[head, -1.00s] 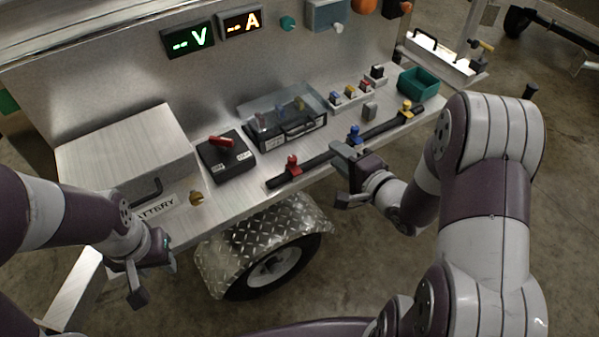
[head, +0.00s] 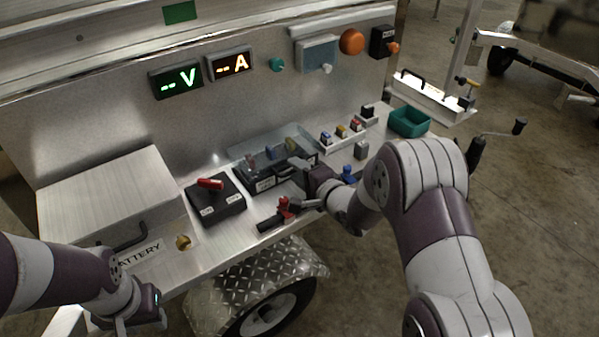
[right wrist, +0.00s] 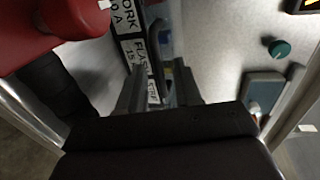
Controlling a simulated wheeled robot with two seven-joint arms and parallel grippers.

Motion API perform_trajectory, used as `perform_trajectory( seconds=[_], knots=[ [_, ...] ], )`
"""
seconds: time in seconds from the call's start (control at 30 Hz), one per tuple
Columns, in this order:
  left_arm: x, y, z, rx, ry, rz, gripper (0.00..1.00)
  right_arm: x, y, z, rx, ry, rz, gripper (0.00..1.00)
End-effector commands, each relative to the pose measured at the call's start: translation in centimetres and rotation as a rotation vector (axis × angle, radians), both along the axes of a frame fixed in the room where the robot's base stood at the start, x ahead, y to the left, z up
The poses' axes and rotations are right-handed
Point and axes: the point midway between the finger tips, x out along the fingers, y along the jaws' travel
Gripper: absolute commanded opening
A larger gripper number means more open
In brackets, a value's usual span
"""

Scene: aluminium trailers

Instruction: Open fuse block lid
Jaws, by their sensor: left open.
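The fuse block (head: 265,184) is a black box on the trailer's metal shelf, with coloured fuses inside. Its clear lid (head: 262,141) looks down over it, though my right gripper hides part of the front. In the right wrist view the block's labelled front (right wrist: 133,48) and a dark curved lid handle (right wrist: 154,55) show ahead. My right gripper (head: 300,181) is at the block's front right; its fingers (right wrist: 158,92) are apart, with the handle close ahead of or between them. I cannot tell whether they touch it. My left gripper (head: 138,324) is open and empty, low at the left.
A black switch box with a red lever (head: 210,184) stands left of the block, beside the battery box (head: 110,195). Several small switches and a green bin (head: 409,122) are to the right.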

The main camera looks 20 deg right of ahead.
Motion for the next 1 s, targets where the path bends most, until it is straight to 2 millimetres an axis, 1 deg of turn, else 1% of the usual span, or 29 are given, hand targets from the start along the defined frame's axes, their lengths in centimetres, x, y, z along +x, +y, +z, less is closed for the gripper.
perform_trajectory(
  seconds=[0.03, 0.1, 1.0],
  knots=[
    [0.0, 0.0, 0.0, 0.0, 0.0, 0.0, 0.4, -0.01, 0.0, 0.0, 0.0, 0.0, 0.0, 0.18],
    [0.0, 0.0, 0.0, 0.0, 0.0, 0.0, 0.4, -0.02, -0.01, 0.0, 0.0, 0.0, 0.0, 0.0],
    [0.0, 0.0, -0.01, 0.0, 0.0, 0.0, 0.4, -0.06, -0.02, -0.04, 0.0, 0.001, 0.0, 0.0]
  ],
)
